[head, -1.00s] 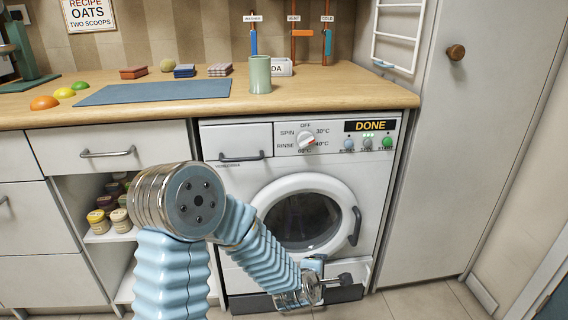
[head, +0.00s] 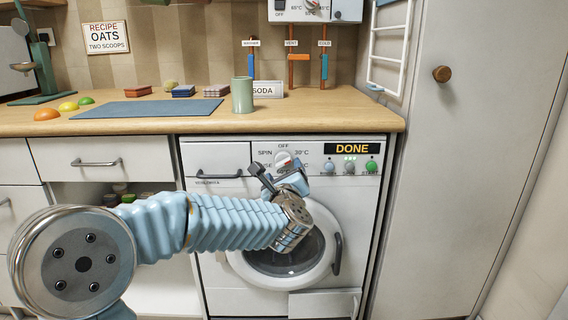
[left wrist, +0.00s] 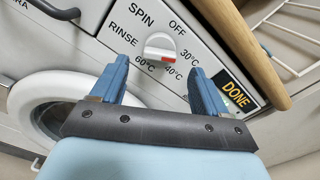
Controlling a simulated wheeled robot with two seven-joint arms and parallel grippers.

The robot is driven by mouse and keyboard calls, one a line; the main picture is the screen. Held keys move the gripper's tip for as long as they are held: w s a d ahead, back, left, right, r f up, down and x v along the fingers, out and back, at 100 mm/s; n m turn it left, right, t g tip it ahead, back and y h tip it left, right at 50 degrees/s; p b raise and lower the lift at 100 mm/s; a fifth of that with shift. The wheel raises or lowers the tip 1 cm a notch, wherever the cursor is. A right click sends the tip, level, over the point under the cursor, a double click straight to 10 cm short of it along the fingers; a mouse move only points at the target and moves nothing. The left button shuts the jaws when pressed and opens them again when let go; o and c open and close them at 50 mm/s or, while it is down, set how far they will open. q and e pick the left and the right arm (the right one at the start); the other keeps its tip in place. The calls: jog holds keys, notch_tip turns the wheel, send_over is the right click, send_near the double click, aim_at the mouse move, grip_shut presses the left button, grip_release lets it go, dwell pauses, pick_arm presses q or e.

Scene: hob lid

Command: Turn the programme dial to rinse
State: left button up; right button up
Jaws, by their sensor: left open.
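The programme dial (head: 284,158) is a white round knob on the washing machine's front panel, partly hidden by my left gripper in the head view. In the left wrist view the dial (left wrist: 160,46) shows clearly, with its red mark towards 40°C. The RINSE label (left wrist: 124,34) is on the dial's left side, below SPIN. My left gripper (head: 280,176) is open in front of the panel, just below the dial. In the left wrist view its fingers (left wrist: 158,66) are spread either side of the dial, apparently short of it. My right gripper is not in view.
A DONE display (head: 352,149) and several buttons with a green START (head: 372,166) sit right of the dial. A drawer handle (head: 218,175) is at left. The round door (head: 322,262) and its handle are below. The worktop edge (head: 300,128) overhangs above.

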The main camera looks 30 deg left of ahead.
aim_at(284, 165)
pick_arm(q)
jog(key=x, duration=0.5)
jog(key=shift+w+p, duration=0.15)
jog(key=shift+p, duration=0.2)
jog(key=c, duration=1)
jog(key=shift+c, duration=0.2)
jog(key=shift+f, duration=0.1)
